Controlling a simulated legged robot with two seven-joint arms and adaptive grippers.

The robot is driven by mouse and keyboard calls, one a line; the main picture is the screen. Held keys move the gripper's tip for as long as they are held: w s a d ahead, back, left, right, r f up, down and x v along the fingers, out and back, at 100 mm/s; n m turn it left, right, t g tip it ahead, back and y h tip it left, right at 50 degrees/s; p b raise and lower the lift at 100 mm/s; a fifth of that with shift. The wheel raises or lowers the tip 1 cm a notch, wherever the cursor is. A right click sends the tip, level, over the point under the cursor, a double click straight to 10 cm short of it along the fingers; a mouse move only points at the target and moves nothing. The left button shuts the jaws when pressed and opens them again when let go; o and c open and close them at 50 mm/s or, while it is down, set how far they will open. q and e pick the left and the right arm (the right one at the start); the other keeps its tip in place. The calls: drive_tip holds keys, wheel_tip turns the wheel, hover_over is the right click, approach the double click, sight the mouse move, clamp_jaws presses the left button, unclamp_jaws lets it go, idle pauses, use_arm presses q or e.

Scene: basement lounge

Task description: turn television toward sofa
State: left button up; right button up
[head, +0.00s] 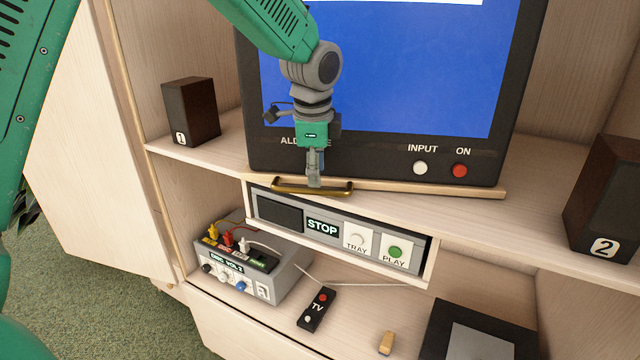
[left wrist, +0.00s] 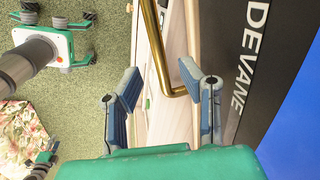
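The television (head: 375,90) stands in the cabinet with a blue screen lit. Its dark bezel (left wrist: 245,85) with the lettering "DEVANE" shows in the left wrist view. Under it is a pale wooden base board (head: 430,187) with a brass handle (head: 300,188) on its front edge. The handle also shows in the left wrist view (left wrist: 155,45). My left gripper (head: 314,182) points down at the handle. In the left wrist view its fingers (left wrist: 160,82) are apart, with the handle's end between them; contact cannot be told.
Speakers stand left (head: 192,112) and right (head: 602,198) of the television. Below is a player (head: 338,232) marked STOP. A grey box (head: 245,272) with plugged cables, a TV remote (head: 317,310) and a dark framed object (head: 478,335) lie on the lower shelf.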

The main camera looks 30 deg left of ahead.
use_arm(q)
wheel_tip(320, 180, up, 8)
drive_tip(key=s+d, duration=0.1)
drive_tip(key=shift+d+f, duration=0.15)
drive_tip(key=shift+d, duration=0.15)
drive_tip(key=shift+s+a, duration=0.1)
drive_tip(key=shift+s, duration=0.05)
